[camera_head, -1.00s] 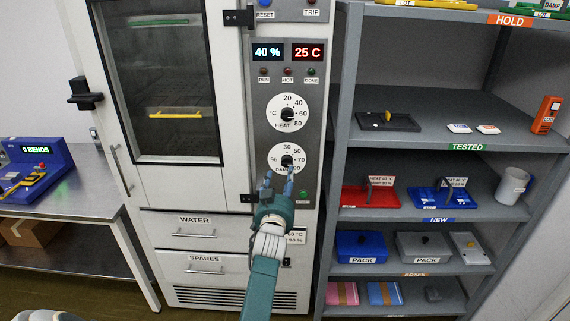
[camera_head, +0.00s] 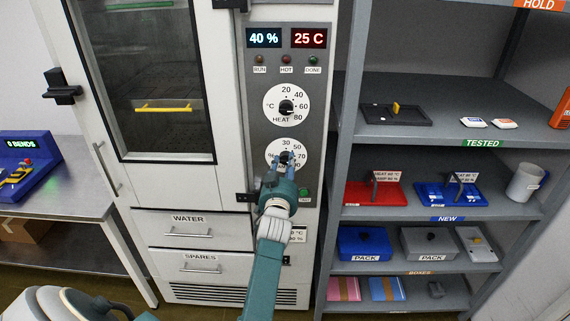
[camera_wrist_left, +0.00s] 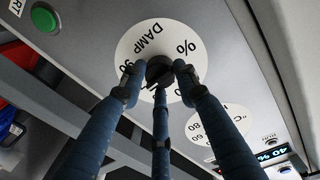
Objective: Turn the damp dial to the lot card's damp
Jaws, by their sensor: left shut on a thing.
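The damp dial (camera_head: 272,150) is the lower white disc on the oven's control panel, marked %, 30, 50, 70 and 90. Its dark knob (camera_wrist_left: 160,69) shows in the left wrist view. My left gripper (camera_head: 283,162) reaches up to it from below, its blue fingers closed around the knob. The fingers cover part of the scale and I cannot read the pointer. A card (camera_head: 299,235) below the panel, perhaps the lot card, is partly hidden by my arm; its figures are not clearly legible. My right gripper is not in view.
The heat dial (camera_head: 286,106) sits just above, under displays reading 40 % (camera_head: 264,38) and 25 C (camera_head: 309,38). A green button (camera_head: 304,192) is at lower right of the damp dial. A grey shelf rack (camera_head: 430,145) stands right; a steel table (camera_head: 65,190) stands left.

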